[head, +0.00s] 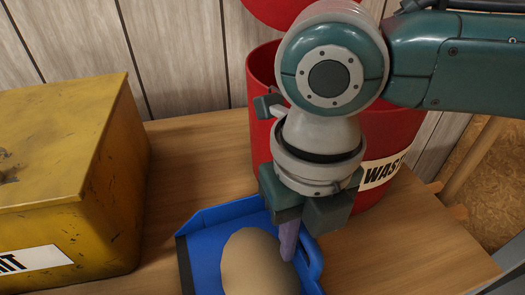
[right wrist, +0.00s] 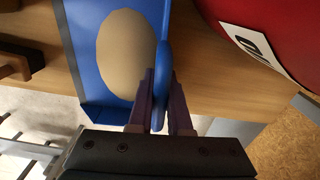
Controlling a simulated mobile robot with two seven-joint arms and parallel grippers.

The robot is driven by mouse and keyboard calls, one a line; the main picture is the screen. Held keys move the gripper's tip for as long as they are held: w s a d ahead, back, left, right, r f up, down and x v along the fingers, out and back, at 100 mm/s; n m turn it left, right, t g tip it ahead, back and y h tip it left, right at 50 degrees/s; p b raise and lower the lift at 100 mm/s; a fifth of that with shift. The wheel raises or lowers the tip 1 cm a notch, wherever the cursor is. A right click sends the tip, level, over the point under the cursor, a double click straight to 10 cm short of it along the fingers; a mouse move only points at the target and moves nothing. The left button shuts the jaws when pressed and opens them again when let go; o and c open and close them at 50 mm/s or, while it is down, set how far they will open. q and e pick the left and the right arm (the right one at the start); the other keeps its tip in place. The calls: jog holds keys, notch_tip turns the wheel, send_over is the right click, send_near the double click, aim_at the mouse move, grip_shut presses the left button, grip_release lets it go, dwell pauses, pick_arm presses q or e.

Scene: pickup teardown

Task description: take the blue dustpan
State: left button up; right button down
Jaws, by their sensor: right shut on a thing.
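The blue dustpan (head: 208,236) is on the wooden table at the bottom centre of the head view, cut off by the lower edge. A large tan oval (head: 255,265) shows within it. My right gripper (head: 290,238) points down at the dustpan's right side. The tan oval (right wrist: 126,52) lies beside the fingers there. My left gripper is not in view.
A yellow metal box (head: 65,170) stands on the table at the left. A red waste bin (head: 262,95) stands close behind my right gripper, partly hidden by my arm. The wooden table (head: 405,245) is bare at the right. A plank wall is behind.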

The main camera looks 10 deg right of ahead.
jog(key=shift+r+p, duration=1)
jog(key=shift+r, duration=3.45)
